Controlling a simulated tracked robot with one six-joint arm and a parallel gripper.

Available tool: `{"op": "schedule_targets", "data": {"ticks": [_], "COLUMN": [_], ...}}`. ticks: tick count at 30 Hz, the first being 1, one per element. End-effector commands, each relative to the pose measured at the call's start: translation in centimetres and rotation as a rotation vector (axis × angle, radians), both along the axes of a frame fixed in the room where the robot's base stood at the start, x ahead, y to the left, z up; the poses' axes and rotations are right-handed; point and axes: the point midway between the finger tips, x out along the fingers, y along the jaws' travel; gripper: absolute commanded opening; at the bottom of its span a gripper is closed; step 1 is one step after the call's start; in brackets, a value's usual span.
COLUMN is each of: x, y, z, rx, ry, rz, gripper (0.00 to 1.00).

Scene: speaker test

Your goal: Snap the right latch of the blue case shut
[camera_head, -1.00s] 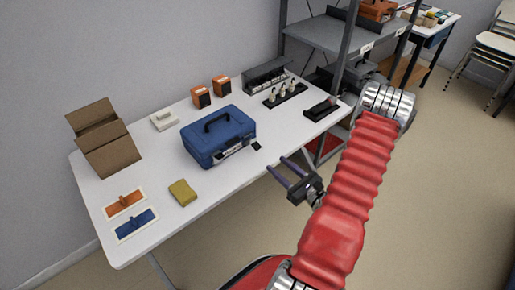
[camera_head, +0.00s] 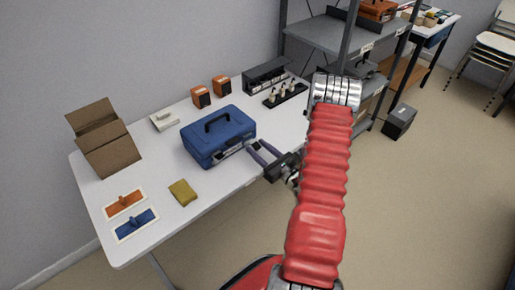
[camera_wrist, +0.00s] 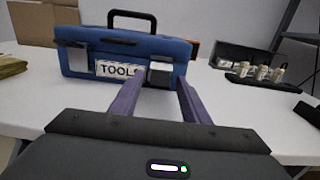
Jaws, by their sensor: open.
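The blue case (camera_head: 215,130) stands closed on the white table, its handle upright. In the wrist view, the case (camera_wrist: 125,50) shows its front with a TOOLS label (camera_wrist: 119,70). A grey left latch (camera_wrist: 77,60) and a right latch (camera_wrist: 160,75) sit on this front. The right latch seems to jut out toward me; its exact angle is unclear. My gripper (camera_head: 259,151) is open and empty at the case's front right. In the wrist view, my gripper's fingers (camera_wrist: 156,90) point at the right latch, one either side; contact cannot be told.
A cardboard box (camera_head: 105,145) stands at the far left. A black holder (camera_head: 285,95) with bottles stands behind right.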

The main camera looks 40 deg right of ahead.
Motion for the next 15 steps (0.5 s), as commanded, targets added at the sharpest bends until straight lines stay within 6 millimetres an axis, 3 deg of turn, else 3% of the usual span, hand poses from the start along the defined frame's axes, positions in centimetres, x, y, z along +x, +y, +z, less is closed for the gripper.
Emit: {"op": "schedule_targets", "data": {"ticks": [12, 15], "x": [0.79, 0.78], "y": [0.07, 0.07], "z": [-0.02, -0.02], "rx": [0.001, 0.001], "ry": [0.001, 0.000], "rz": [0.000, 0.000], "gripper": [0.42, 0.35]}}
